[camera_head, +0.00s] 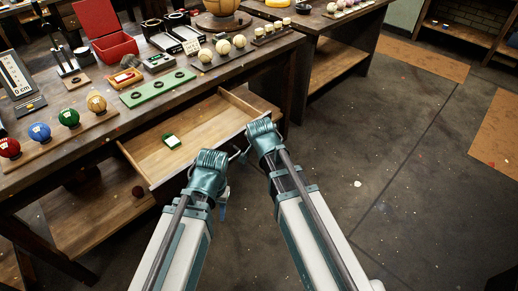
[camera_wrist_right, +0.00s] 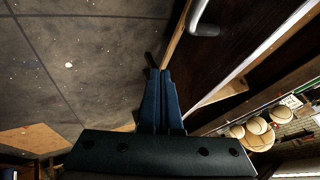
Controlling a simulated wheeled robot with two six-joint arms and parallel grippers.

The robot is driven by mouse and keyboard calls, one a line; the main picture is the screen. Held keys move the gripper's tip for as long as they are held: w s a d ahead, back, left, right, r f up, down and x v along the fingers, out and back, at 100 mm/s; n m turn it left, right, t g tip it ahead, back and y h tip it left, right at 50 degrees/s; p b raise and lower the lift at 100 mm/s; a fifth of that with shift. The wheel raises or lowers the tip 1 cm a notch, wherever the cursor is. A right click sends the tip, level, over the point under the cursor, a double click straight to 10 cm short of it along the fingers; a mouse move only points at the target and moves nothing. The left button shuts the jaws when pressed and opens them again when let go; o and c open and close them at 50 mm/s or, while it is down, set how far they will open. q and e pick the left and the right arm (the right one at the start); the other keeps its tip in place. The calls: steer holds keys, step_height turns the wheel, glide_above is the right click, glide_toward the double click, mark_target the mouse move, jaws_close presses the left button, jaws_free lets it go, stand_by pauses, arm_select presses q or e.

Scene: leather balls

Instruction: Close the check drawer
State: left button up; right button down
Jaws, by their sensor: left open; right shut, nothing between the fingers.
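The check drawer (camera_head: 205,128) is pulled out from the wooden workbench, and its light wood inside shows. A small green and white item (camera_head: 172,141) lies in it. My left gripper (camera_head: 211,164) is at the drawer's front edge, left of my right gripper; it is open, its fingertips mostly hidden. My right gripper (camera_head: 262,134) is near the right end of the drawer front. In the right wrist view its fingers (camera_wrist_right: 163,92) are shut and empty, beside the dark drawer front (camera_wrist_right: 233,38). A metal handle (camera_wrist_right: 204,22) shows there. I cannot tell whether either gripper touches the drawer.
The workbench top holds colored balls (camera_head: 69,117), a green board (camera_head: 157,88), a red box (camera_head: 104,34) and pale balls (camera_head: 222,47). A second table (camera_head: 340,24) stands behind at the right.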

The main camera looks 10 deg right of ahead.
arm_select(q)
steer(key=shift+r, duration=0.15)
arm_select(e)
steer(key=shift+w+a+r, duration=0.2)
steer(key=shift+w+a, duration=0.7)
steer(key=shift+w, duration=0.25)
